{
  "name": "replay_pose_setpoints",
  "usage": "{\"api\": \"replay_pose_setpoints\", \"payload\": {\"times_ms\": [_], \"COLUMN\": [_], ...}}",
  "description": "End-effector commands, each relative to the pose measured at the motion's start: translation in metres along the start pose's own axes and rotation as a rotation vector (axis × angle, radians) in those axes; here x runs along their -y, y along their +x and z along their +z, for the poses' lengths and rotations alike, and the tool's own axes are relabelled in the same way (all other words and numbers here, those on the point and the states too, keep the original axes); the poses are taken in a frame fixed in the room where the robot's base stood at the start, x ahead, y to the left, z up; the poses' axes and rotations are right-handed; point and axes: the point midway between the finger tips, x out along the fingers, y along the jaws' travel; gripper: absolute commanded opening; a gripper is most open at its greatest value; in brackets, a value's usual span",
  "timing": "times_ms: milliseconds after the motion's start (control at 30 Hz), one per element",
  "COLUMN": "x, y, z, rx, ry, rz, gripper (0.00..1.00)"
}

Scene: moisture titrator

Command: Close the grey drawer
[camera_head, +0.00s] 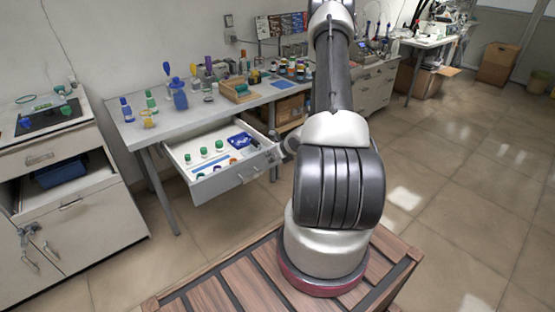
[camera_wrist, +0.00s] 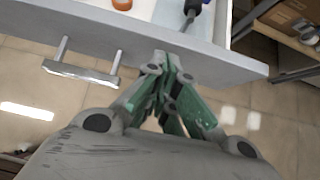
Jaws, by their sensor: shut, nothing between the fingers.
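The grey drawer (camera_head: 222,184) is pulled out from under the lab bench, with its inside showing. It holds several green-capped bottles, an orange-capped item and a blue item. In the wrist view the drawer front (camera_wrist: 222,58) crosses the top, with its metal bar handle (camera_wrist: 82,74) to the left of my fingers. My gripper (camera_wrist: 163,62) is shut and empty, its fingertips at the drawer front, right of the handle; I cannot tell whether they touch it. In the head view my gripper (camera_head: 273,154) is at the drawer's right front corner, partly hidden by my arm.
The bench top (camera_head: 150,128) carries bottles and a wooden tray (camera_head: 240,92). A cardboard box (camera_head: 290,108) sits on a shelf right of the drawer. A white cabinet (camera_head: 75,225) stands at left. The tiled floor before the drawer is clear.

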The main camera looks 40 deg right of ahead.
Motion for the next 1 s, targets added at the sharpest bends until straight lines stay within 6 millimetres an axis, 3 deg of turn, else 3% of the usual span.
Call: {"api": "replay_pose_setpoints", "payload": {"times_ms": [667,1000], "x": [0.000,-0.001], "y": [0.011,0.054], "z": [0.012,0.056], "rx": [0.001,0.004], "ry": [-0.002,-0.007], "rz": [0.001,0.002], "gripper": [0.00,0.00]}}
